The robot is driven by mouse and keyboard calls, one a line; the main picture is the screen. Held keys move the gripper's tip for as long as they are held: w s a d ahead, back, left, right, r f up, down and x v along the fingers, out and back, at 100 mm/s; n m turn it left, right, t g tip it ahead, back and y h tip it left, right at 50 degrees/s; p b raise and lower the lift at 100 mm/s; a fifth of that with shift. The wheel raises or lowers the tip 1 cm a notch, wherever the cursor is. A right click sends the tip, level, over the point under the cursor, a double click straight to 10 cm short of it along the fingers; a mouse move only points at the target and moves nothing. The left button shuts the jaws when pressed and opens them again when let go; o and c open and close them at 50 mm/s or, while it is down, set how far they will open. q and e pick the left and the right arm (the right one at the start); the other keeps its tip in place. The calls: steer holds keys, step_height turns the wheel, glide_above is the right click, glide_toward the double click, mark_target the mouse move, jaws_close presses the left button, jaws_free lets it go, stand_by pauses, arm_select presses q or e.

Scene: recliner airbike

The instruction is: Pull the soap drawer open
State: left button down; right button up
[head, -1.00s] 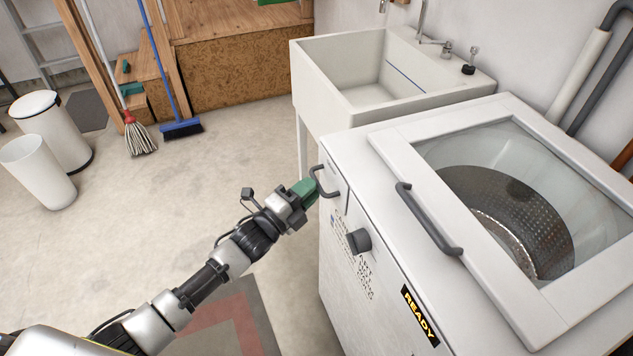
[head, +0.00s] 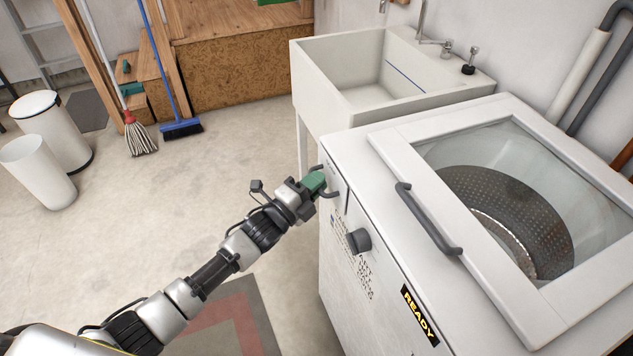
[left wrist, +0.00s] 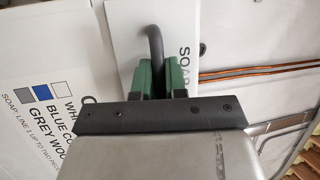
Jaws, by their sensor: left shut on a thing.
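The soap drawer's white front (head: 334,176) is at the upper left corner of the washing machine's front, beside the sink. It looks flush with the machine. Its dark grey bar handle (head: 333,194) stands out from it. My left gripper (head: 317,182) has green fingers and is at the handle. In the left wrist view the two green fingers (left wrist: 163,75) are closed around the dark handle (left wrist: 155,45), with the white drawer front (left wrist: 185,35) marked "SOAP" behind. The fingers hide part of the handle in the head view. My right gripper is not in view.
The white washing machine (head: 385,150) has a glass lid with a grey handle (head: 430,220), a dark knob (head: 358,241) and a READY display (head: 420,315). A white sink (head: 335,90) stands behind.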

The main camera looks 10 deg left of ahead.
arm_select(q)
steer(key=s+a+p, duration=0.2)
steer(key=s+a, duration=0.5)
steer(key=a, duration=0.3)
steer(key=shift+a, duration=0.35)
steer(key=c, duration=1.5)
jaws_free()
steer(key=shift+o, duration=0.2)
steer(key=v, duration=1.1)
steer(key=shift+b, duration=0.3)
steer(key=shift+f, duration=0.1)
